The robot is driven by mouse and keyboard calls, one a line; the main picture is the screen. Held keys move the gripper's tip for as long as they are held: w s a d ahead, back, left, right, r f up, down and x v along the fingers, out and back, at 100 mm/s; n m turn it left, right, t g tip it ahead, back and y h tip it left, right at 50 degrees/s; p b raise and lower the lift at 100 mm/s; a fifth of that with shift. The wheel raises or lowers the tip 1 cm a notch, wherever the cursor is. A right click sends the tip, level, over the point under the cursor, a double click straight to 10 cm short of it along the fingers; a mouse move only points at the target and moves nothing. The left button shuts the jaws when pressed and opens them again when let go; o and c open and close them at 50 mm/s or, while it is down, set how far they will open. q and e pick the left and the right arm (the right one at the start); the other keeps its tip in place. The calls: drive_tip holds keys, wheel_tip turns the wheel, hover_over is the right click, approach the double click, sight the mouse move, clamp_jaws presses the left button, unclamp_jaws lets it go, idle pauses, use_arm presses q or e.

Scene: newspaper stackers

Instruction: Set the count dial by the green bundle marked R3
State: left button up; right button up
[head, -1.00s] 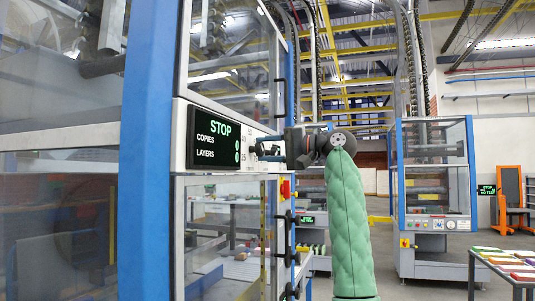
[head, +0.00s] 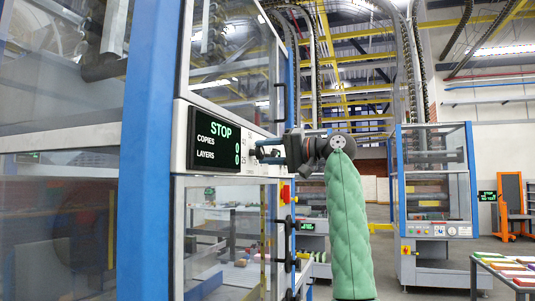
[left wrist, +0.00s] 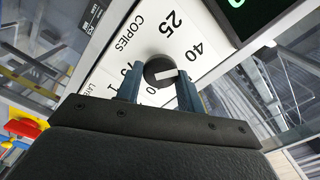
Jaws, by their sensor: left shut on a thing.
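The count dial, a dark round knob (left wrist: 158,70) with a white pointer mark, sits on a white panel printed COPIES. The numbers 25 and 40 show beside it; another at lower left is partly covered. My left gripper (left wrist: 160,88) is shut on the dial, one blue finger on each side. In the head view my left gripper (head: 258,152) reaches the panel's right part, and the dial is hidden. The display (head: 214,140) reads STOP, COPIES 0, LAYERS 0. Colored bundles (head: 510,263) lie at the lower right; no R3 mark is legible. My right gripper is not in view.
A blue post (head: 148,150) and glazed doors of the stacker frame the panel. A red and yellow switch (head: 285,192) sits below my left arm. Another machine (head: 435,190) stands behind, and an orange stand (head: 512,205) is at far right.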

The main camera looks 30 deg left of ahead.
use_arm(q)
drive_tip(key=shift+f, duration=0.1)
drive_tip(key=o, duration=1)
drive_tip(key=shift+w+d, duration=0.2)
drive_tip(key=shift+d, duration=0.4)
drive_tip(key=v, duration=0.6)
drive_tip(key=shift+d, duration=0.3)
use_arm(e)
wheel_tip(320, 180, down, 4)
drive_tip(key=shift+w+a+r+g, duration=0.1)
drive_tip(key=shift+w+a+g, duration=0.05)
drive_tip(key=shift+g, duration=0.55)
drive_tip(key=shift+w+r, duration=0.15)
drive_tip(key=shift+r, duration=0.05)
